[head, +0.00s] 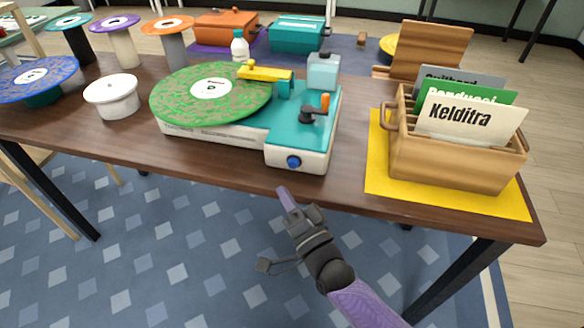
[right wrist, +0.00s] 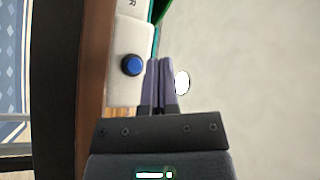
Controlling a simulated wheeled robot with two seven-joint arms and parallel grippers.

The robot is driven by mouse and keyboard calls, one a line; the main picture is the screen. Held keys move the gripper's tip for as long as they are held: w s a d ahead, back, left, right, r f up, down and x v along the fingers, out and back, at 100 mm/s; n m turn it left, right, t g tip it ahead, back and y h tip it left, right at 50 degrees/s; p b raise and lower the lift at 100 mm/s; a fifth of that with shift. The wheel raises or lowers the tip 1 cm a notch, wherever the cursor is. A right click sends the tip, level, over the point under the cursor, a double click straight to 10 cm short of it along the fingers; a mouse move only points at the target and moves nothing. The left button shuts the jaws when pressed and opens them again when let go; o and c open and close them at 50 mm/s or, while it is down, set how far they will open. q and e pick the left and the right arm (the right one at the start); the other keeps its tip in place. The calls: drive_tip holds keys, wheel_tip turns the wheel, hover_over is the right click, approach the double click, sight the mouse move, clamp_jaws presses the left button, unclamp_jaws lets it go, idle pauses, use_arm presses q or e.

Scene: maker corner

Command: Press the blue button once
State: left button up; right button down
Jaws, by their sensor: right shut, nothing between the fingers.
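The blue button (head: 293,162) is a round knob on the white front face of a teal and white record player, near its right end. It also shows in the right wrist view (right wrist: 132,65), just left of the fingers. My right gripper (head: 285,194) is shut and empty, in front of the table edge and a little below the button in the head view. Its fingertips appear apart from the button. In the right wrist view the two purple fingers (right wrist: 158,85) lie side by side. My left gripper is not in view.
The record player (head: 215,133) carries a green record (head: 180,98). A wooden crate of sleeves (head: 455,163) stands on a yellow mat (head: 375,180) to the right. The table's front edge is clear before the button.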

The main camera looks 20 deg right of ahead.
sight(293, 190)
drive_tip(key=w, duration=0.1)
drive_tip(key=w+d+b, duration=0.1)
drive_tip(key=w+d, duration=0.1)
drive_tip(key=shift+w+d+b, duration=0.25)
drive_tip(key=shift+w+b, duration=0.1)
drive_tip(key=shift+b, duration=0.05)
drive_tip(key=shift+w, duration=0.1)
idle(0.6)
idle(0.9)
drive_tip(key=shift+w+d, duration=0.2)
drive_tip(key=shift+d, duration=0.05)
drive_tip(key=shift+r, duration=0.1)
idle(0.4)
